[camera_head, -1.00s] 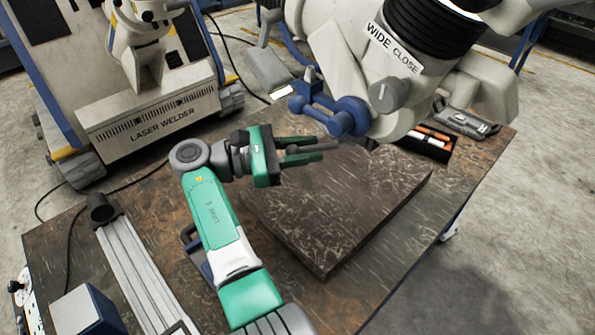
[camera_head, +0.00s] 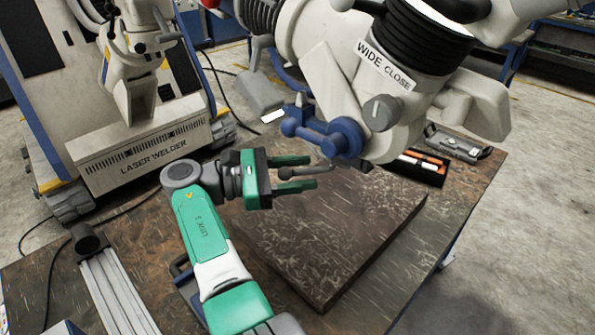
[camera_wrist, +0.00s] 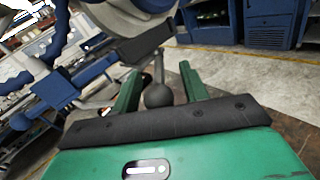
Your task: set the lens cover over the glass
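A dark lever (camera_head: 310,169) ends in a dark ball knob (camera_head: 285,174) beneath the microscope head (camera_head: 345,80). In the wrist view the ball (camera_wrist: 158,95) hangs on a thin grey stem between my two green fingers, with a visible gap on each side. My gripper (camera_head: 305,172) is open, one finger on either side of the knob. The lever's far end runs under the microscope head; I cannot clearly make out the lens cover there. The glass on the head's underside is hidden.
A blue jointed clamp (camera_head: 340,137) is close above my fingers. A thick dark slab (camera_head: 335,240) lies on the worktable below. A black box with white and orange items (camera_head: 420,166) stands at the right. A laser welder (camera_head: 150,150) is behind at the left.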

